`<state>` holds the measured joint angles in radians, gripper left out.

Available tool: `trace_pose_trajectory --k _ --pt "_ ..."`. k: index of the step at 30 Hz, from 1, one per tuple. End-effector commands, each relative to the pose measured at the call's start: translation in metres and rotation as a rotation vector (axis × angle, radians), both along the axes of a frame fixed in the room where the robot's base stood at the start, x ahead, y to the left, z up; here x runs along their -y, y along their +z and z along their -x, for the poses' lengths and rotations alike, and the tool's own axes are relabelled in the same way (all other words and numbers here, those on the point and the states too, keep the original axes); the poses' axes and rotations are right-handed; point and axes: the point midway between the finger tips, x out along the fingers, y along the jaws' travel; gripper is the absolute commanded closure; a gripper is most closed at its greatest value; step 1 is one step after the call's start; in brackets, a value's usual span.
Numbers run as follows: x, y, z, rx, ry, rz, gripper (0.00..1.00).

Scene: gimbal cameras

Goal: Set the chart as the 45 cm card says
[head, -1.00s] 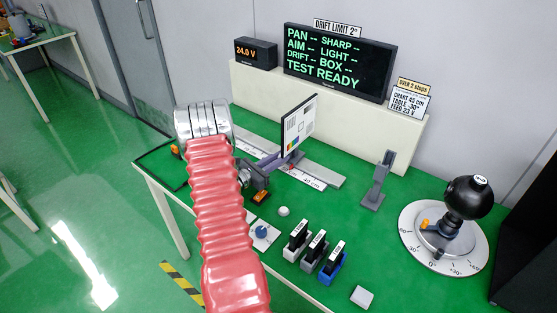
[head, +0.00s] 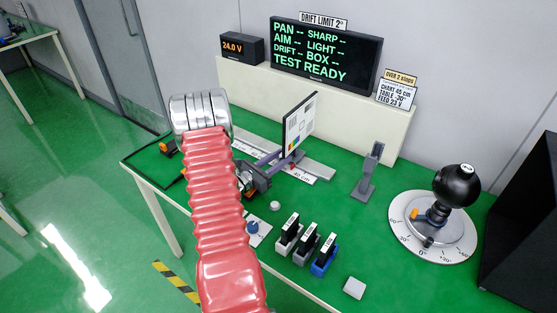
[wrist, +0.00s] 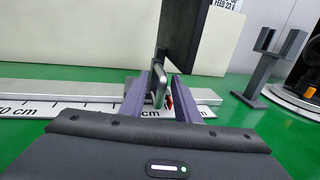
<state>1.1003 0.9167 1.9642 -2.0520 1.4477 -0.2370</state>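The white test chart (head: 298,125) stands upright on its carriage on the rail (head: 319,166). The scale strip in front of the rail shows a "40 cm" mark (head: 302,175). The wrist view shows the strip (wrist: 60,108), with its numbers partly hidden by my gripper. A pointer or exact chart position is not readable. The card (head: 396,95) reads chart 45 cm, table -30°, feed 23 V.
The screen (head: 325,50) reads TEST READY and the supply (head: 242,47) 24.0 V. A grey stand (head: 369,172) is right of the rail. The round dial table (head: 433,227) bears a black ball camera. Several small blocks (head: 305,243) stand near the front edge.

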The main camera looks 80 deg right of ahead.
Motion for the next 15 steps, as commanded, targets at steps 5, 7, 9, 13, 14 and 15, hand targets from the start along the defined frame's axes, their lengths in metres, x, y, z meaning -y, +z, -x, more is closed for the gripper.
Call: trace_pose_trajectory --k 5,7,9,13,14,15 --pt "0.0 0.0 0.0 0.0 0.001 0.0 0.7" --pt "0.0 0.0 -0.001 0.0 0.001 0.0 0.7" --pt "-0.001 0.0 -0.002 -0.001 0.002 -0.001 0.7" --pt "-0.008 0.0 -0.008 -0.001 0.004 -0.001 0.7" --pt "-0.011 0.0 -0.01 -0.001 0.003 -0.001 0.7" --pt "-0.015 0.0 -0.013 -0.001 0.003 -0.001 0.7"
